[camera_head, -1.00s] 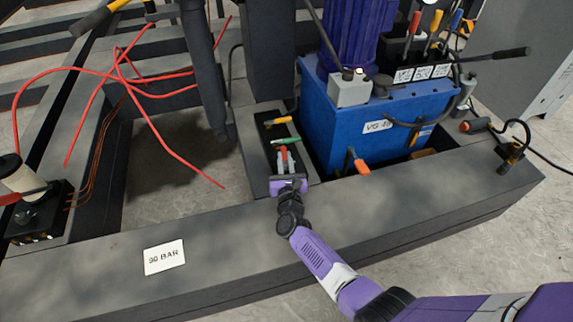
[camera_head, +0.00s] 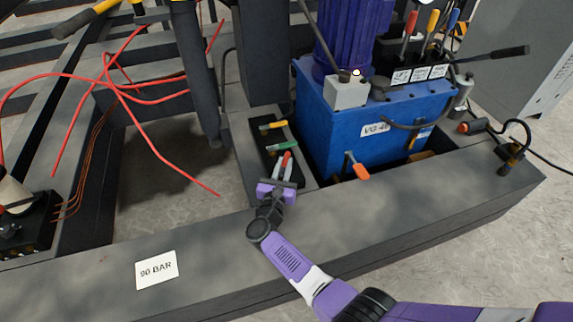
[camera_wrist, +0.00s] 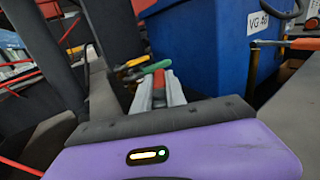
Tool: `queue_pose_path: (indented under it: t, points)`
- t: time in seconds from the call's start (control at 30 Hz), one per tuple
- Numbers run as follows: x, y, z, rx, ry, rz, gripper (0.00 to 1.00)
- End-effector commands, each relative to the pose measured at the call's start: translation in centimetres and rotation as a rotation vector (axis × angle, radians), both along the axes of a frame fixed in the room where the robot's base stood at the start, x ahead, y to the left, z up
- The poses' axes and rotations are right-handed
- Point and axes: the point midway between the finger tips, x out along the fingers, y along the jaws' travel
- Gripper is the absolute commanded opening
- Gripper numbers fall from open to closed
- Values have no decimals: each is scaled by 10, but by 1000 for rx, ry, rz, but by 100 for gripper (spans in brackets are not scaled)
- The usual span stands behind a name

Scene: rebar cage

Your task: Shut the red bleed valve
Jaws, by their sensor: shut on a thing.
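The red bleed valve handle (camera_head: 286,158) sits at the near end of a dark valve block (camera_head: 262,150), in front of a green handle (camera_head: 281,147) and a yellow handle (camera_head: 273,126). My gripper (camera_head: 283,166) is shut on the red handle, with a grey finger on each side. In the wrist view the red handle (camera_wrist: 159,84) shows between the fingertips (camera_wrist: 160,92), with the green handle (camera_wrist: 156,67) just beyond. The fingers hide the valve body and most of the handle's lower part.
A blue power unit (camera_head: 350,125) stands close on the right, with an orange-handled lever (camera_head: 360,171) low on its front. A dark beam with a "90 BAR" label (camera_head: 157,270) runs along the front. Red hoses (camera_head: 150,140) lie at left.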

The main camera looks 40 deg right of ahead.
Motion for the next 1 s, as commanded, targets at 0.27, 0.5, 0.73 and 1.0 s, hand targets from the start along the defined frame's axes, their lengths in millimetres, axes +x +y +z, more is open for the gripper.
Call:
queue_pose_path:
  t: [0.27, 0.5, 0.73, 1.0]
  points:
    - [-1, 0, 0, -2, 1, -1, 38]
    - [-1, 0, 0, -1, 0, 0, 38]
    - [-12, 16, 2, -2, 1, 4, 38]
    - [-38, 50, 1, -2, 1, 3, 38]
